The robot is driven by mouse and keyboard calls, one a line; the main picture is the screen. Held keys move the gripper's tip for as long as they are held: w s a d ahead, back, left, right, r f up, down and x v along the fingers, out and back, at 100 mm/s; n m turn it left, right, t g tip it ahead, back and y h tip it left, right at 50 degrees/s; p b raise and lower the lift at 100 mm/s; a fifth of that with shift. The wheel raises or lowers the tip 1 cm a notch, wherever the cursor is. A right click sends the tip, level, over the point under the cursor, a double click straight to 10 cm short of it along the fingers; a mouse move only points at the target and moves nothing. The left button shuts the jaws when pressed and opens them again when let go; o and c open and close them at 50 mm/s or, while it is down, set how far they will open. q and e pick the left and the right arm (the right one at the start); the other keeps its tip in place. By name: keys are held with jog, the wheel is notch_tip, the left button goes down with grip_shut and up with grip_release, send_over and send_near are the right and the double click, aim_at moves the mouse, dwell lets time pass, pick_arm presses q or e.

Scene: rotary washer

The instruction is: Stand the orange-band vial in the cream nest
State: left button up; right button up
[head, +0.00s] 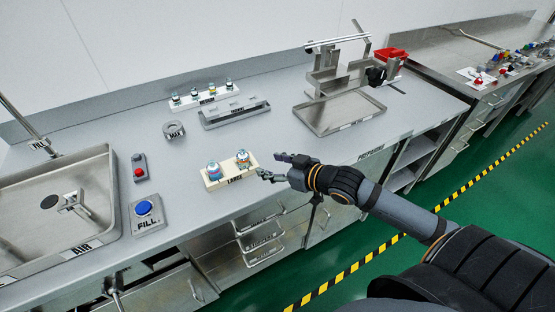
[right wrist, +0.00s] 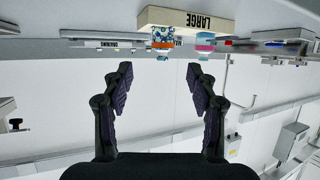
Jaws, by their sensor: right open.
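The cream nest (head: 229,168) is a block marked LARGE near the counter's front edge; it also shows upside down in the right wrist view (right wrist: 165,17). The orange-band vial (head: 243,158) appears upright at the nest's right end; it also shows in the right wrist view (right wrist: 162,46). A second vial with blue and pink parts (head: 213,169) stands at the nest's left end. My right gripper (head: 269,167) is open and empty, just right of the nest, its fingers pointing toward the orange-band vial without visible contact. My left gripper is out of view.
A grey rack (head: 235,115) and a white rack with several small vials (head: 203,97) stand behind. A MAX ring (head: 174,130), FILL button (head: 144,210) and sink (head: 85,160) lie left. A steel tray (head: 340,113) is back right. Counter between nest and tray is clear.

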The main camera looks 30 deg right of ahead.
pick_arm(q)
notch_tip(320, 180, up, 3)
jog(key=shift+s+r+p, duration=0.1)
jog(key=shift+p, duration=0.65)
pick_arm(e)
jog(key=shift+v, duration=1.1)
jog(key=shift+a+r, duration=0.1)
jog(key=shift+a, duration=0.05)
